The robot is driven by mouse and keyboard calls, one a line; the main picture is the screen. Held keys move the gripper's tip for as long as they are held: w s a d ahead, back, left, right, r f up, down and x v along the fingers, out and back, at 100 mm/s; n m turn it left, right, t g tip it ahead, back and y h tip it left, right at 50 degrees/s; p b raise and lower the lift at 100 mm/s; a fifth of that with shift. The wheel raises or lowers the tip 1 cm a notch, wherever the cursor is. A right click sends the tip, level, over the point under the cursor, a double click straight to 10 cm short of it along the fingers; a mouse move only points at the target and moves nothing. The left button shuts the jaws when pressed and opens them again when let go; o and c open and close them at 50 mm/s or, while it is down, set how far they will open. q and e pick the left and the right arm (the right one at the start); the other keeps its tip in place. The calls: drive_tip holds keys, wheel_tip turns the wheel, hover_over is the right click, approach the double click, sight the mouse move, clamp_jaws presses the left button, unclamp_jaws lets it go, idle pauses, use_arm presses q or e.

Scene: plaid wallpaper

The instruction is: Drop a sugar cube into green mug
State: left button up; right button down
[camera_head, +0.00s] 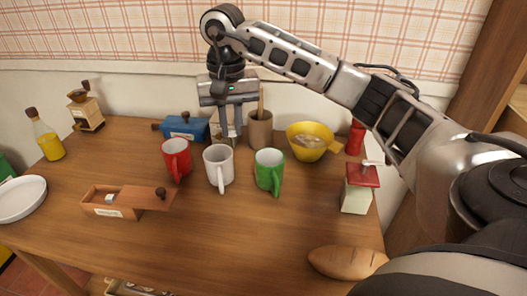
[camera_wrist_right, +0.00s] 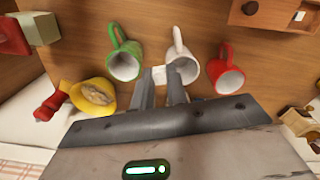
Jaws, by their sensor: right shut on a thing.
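The green mug (camera_head: 268,176) stands upright on the wooden table, right of the white mug (camera_head: 218,170). In the right wrist view the green mug (camera_wrist_right: 123,64) is left of the fingertips and its opening shows. My right gripper (camera_head: 228,126) hangs down behind the white mug in the head view. In the wrist view my right gripper (camera_wrist_right: 160,80) is shut on a small white sugar cube (camera_wrist_right: 158,75), between the green and white mugs. A wooden box (camera_head: 97,209) with a sugar cube (camera_head: 109,198) inside stands at left. My left gripper is not in view.
A red mug (camera_head: 176,161) stands left of the white mug. A blue box (camera_head: 183,129), a brown cup (camera_head: 260,132) and a yellow bowl (camera_head: 322,152) stand behind. A red-topped grinder (camera_head: 356,197) and bread (camera_head: 345,262) are at right. The front middle of the table is clear.

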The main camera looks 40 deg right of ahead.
sight(268, 152)
drive_tip(key=d+f, duration=0.3)
drive_tip(key=d+f+p, duration=0.1)
drive_tip(key=d+f, duration=0.2)
drive_tip(key=f, duration=0.1)
drive_tip(key=s+d+f, duration=0.1)
drive_tip(key=d+f, duration=0.2)
drive_tip(key=f, duration=0.1)
drive_tip(key=shift+d+f+p, duration=0.1)
drive_tip(key=shift+d+p, duration=0.2)
drive_tip(key=shift+p, duration=0.05)
drive_tip(key=shift+f+b, duration=0.55)
drive_tip(key=shift+f, duration=0.1)
drive_tip(key=c, duration=1.7)
unclamp_jaws()
drive_tip(key=shift+r, duration=0.1)
